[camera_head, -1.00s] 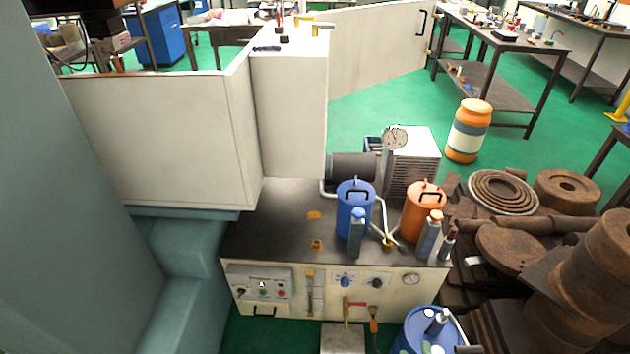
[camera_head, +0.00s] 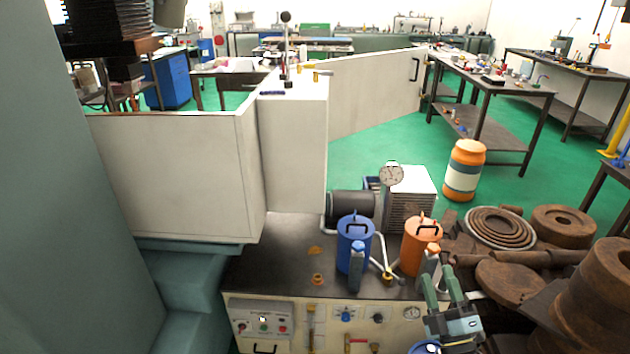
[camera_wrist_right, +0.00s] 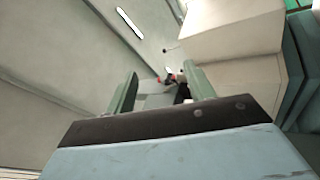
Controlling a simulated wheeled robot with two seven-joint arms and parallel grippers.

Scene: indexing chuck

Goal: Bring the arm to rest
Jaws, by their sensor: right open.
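My right gripper (camera_head: 443,287) shows at the lower right of the head view, with its two green fingers apart and pointing up. My left gripper is not in view.
A dark-topped machine bench (camera_head: 270,260) carries a blue canister (camera_head: 355,242) and a dial gauge (camera_head: 391,174). Rusty discs and cylinders (camera_head: 515,285) are piled on the right. A white enclosure (camera_head: 180,170) stands at the left.

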